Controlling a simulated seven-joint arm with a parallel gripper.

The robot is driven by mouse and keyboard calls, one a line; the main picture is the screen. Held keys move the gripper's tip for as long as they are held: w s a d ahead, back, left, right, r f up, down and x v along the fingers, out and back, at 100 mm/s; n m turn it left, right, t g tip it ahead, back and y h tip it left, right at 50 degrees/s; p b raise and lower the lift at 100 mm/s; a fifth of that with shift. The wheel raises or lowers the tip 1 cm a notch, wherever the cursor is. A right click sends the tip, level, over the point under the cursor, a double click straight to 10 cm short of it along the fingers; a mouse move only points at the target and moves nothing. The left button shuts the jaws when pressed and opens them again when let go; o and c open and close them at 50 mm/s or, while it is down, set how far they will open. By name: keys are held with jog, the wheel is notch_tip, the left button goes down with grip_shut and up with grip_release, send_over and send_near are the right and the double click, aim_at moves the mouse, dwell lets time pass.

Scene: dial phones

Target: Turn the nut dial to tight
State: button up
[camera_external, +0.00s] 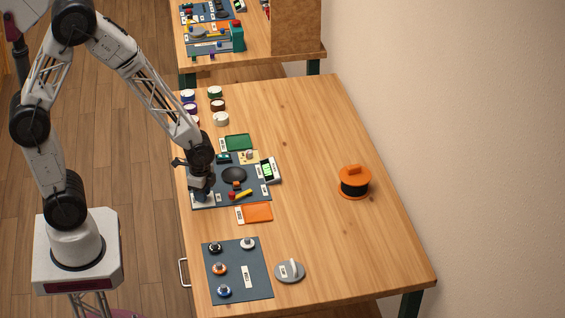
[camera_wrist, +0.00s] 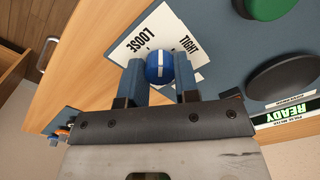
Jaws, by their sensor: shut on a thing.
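In the wrist view a round blue dial (camera_wrist: 160,68) with a white line sits on a white label plate (camera_wrist: 185,25). The plate reads LOOSE (camera_wrist: 150,38) to the upper left and TIGHT (camera_wrist: 190,47) to the upper right. The white line runs roughly up and down in the picture; which word it marks is not clear. My gripper (camera_wrist: 160,82) is shut on the dial, one finger on each side. In the external view my gripper (camera_external: 202,195) is low at the near left edge of the dark mat (camera_external: 225,202), and it hides the dial.
A dark round disc (camera_external: 234,175), a green tray (camera_external: 237,142), a display reading READY (camera_wrist: 283,115) and an orange tray (camera_external: 257,213) are close by. Several knobs stand on a second mat (camera_external: 238,285). An orange-topped spool (camera_external: 355,182) stands right; the table between is clear.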

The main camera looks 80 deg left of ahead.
jog(key=m, duration=0.3)
jog(key=shift+m, duration=0.4)
jog(key=m, duration=0.4)
jog(key=o, duration=0.9)
jog(key=shift+r, duration=0.1)
jog(key=shift+r, duration=3.85)
